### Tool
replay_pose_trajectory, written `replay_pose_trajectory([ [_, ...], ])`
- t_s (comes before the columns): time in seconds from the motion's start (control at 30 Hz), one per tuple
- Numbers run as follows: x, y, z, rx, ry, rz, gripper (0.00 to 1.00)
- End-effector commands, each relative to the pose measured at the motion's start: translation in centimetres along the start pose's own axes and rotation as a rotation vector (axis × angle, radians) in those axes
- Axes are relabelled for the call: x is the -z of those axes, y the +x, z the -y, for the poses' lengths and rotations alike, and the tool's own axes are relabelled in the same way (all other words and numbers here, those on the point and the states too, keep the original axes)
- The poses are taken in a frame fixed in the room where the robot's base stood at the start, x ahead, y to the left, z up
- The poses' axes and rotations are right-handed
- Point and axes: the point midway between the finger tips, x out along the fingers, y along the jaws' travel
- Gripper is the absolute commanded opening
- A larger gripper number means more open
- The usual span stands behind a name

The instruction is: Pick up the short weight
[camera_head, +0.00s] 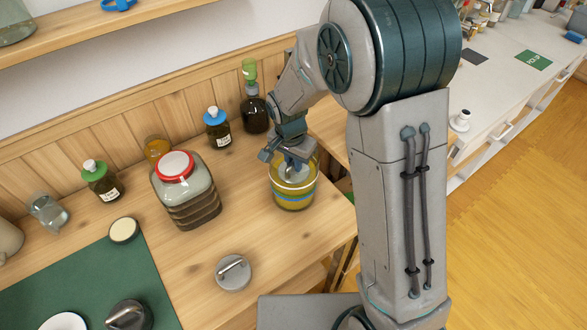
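A low grey round weight (234,273) with a bar handle on top lies on the wooden table near its front edge. A darker round piece with a handle (129,316) stands on the green mat at the bottom edge, partly cut off; I cannot tell which of these is called short. My gripper (291,160) points down at the mouth of a glass jar with yellow contents and a blue stripe (293,197). A pale grey piece (292,173) shows in the jar's mouth below the fingers. Whether the fingers grip it is unclear.
A big jar with a red-rimmed lid (185,190) stands left of the yellow jar. Brown bottles with green (101,181) and blue (217,128) caps stand near the back panel. A round lid (124,230) lies at the green mat's (75,278) edge. Table around the grey weight is clear.

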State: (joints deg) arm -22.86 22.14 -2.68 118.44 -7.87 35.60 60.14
Motion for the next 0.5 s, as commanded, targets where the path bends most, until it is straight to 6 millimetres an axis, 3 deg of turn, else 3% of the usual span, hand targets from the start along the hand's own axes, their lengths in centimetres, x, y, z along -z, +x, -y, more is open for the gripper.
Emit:
replay_pose_trajectory([
  [0.27,0.1,-0.2,0.0,0.001,0.0,-0.001,0.0],
  [0.5,0.5,-3.7,0.1,0.006,0.0,-0.005,0.0],
])
